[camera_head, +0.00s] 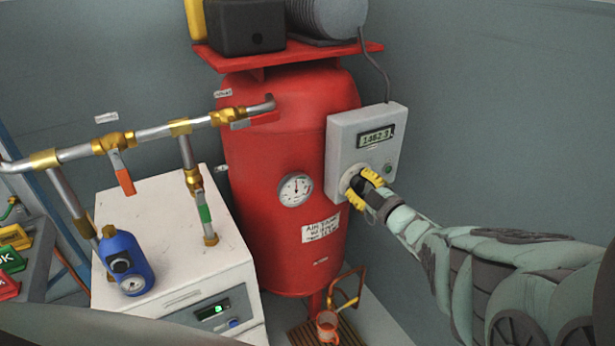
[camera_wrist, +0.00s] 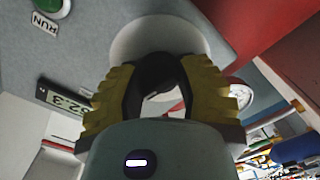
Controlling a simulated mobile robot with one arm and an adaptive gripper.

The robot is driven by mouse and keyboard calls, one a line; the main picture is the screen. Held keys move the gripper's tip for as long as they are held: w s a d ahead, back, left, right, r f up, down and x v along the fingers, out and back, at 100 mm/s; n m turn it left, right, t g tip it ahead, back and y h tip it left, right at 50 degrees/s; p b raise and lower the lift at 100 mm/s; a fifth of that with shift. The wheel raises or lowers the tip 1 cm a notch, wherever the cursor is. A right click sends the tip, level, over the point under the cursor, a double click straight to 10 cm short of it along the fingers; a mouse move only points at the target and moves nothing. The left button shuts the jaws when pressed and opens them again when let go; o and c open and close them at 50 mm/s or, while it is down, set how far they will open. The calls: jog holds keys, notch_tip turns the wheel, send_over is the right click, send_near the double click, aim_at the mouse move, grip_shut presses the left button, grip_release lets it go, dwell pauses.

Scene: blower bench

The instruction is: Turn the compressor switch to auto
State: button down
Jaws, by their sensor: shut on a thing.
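The compressor is a red upright tank (camera_head: 285,170) with a grey control box (camera_head: 345,135) on its right side. The box has a display (camera_head: 376,138) reading about 1462.3 and a green button or lamp (camera_head: 387,169) below it. In the wrist view, a green button (camera_wrist: 50,6) sits beside a RUN label (camera_wrist: 44,24). My gripper (camera_head: 362,182) is at the lower part of the box, with its yellow fingers shut on the dark switch knob (camera_wrist: 158,75). A pale round plate (camera_wrist: 140,38) lies behind the knob. The knob's pointer and position marks are hidden, so its setting cannot be read.
A pressure gauge (camera_head: 295,189) is on the tank, left of the box. Pipes with valves, including an orange handle (camera_head: 125,182), run left above a white cabinet (camera_head: 160,215). A blue filter bowl (camera_head: 126,262) hangs in front.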

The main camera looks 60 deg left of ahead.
jog(key=shift+w+m, duration=0.1)
jog(key=shift+m, duration=1.7)
jog(key=c, duration=0.5)
grip_release()
jog(key=shift+c, duration=0.2)
jog(key=shift+d, duration=0.15)
jog(key=shift+d, duration=1.1)
jog(key=s+d, duration=0.1)
jog(key=d, duration=0.8)
jog(key=shift+d, duration=0.2)
